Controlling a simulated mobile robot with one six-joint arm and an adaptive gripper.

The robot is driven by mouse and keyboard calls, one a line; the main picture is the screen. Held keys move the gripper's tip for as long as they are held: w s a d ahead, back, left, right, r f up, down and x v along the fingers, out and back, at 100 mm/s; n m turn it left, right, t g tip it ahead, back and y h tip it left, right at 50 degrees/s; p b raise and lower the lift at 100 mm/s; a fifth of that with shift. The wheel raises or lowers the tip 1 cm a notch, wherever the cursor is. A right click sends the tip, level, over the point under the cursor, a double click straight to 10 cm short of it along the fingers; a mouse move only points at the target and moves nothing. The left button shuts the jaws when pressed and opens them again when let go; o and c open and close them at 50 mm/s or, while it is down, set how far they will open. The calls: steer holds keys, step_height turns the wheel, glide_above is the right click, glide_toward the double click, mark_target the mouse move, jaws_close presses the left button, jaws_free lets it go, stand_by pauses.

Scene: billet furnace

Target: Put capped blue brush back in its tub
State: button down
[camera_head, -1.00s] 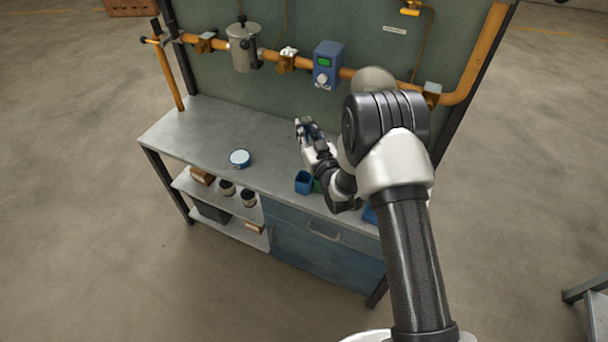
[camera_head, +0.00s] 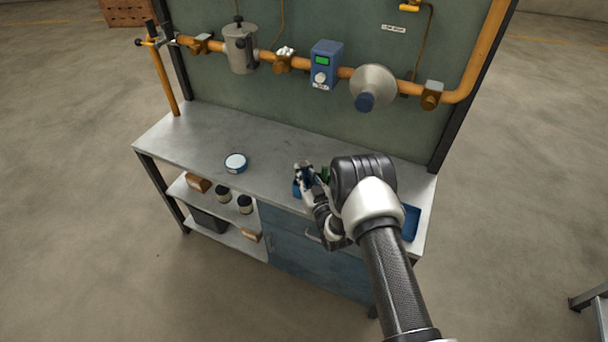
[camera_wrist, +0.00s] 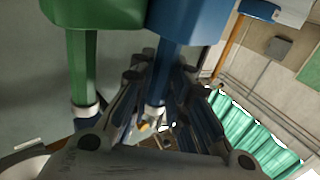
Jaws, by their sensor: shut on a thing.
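My gripper (camera_head: 304,168) is over the front middle of the bench, shut on the handle of the blue brush (camera_wrist: 181,65). The wrist view looks upside down, and there the handle runs between the fingers towards a blue block-shaped body, the blue tub (camera_wrist: 195,18). The tub also shows just below the gripper in the head view (camera_head: 297,190). The brush lines up with the tub; I cannot tell how deep its lower end sits. The cap is not clearly visible. A green brush (camera_wrist: 82,70) stands in a green tub (camera_wrist: 95,14) beside it.
A blue tray (camera_head: 411,223) is at the right end. An orange pipe with a blue meter (camera_head: 326,64) runs along the back panel. The bench's left part is clear.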

steer(key=shift+f, duration=0.15)
steer(key=c, duration=1.5)
jaws_free()
steer(key=shift+c, duration=0.2)
